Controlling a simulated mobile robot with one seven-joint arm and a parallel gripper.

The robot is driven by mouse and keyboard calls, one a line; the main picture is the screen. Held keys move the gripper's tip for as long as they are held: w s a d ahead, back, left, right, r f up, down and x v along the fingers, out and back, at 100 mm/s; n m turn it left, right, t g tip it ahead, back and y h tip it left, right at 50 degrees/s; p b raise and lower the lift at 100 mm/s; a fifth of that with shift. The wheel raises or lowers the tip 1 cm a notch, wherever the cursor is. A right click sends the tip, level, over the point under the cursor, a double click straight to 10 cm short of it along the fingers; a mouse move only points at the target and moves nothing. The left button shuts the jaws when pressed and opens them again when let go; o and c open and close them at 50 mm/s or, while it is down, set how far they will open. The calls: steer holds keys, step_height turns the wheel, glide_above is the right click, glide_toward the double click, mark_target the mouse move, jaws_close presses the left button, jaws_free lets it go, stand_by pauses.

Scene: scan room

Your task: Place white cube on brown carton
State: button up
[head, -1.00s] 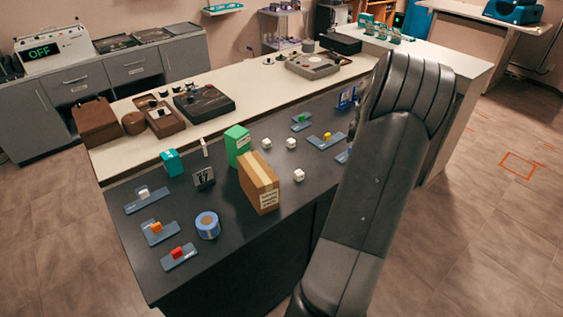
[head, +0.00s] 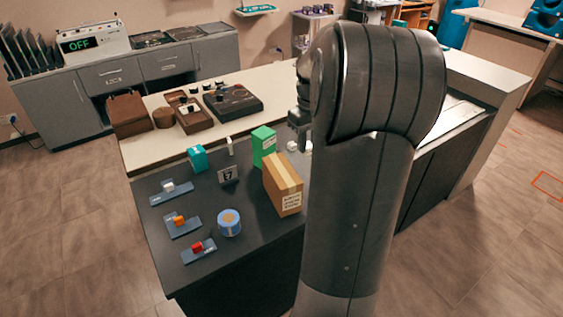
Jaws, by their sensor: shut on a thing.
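The brown carton (head: 283,186) stands upright on the dark counter, with tan tape along its top and a label on its side. My gripper (head: 297,130) shows only in part at the left edge of my arm, above and behind the carton. It is shut on a white cube. White shows at its fingertips (head: 292,147), but I cannot tell the held cube from a loose one on the counter behind. My arm hides the area right of the carton, where other white cubes stood.
A green box (head: 263,144) stands just behind the carton. A dark number sign (head: 228,175), a teal cube (head: 198,158) and a blue tape roll (head: 229,222) stand to its left. Blue-grey holders with a white (head: 168,185), an orange (head: 179,221) and a red block (head: 197,246) lie farther left.

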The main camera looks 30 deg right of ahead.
steer(key=w+a+f, duration=0.1)
steer(key=w, duration=0.1)
steer(key=w+a+f, duration=0.3)
steer(key=w+f, duration=0.1)
steer(key=shift+w+a, duration=0.25)
steer(key=shift+w, duration=0.05)
steer(key=shift+f, duration=1.85)
steer(key=shift+f, duration=0.15)
steer(key=o, duration=0.9)
steer(key=shift+o, duration=0.2)
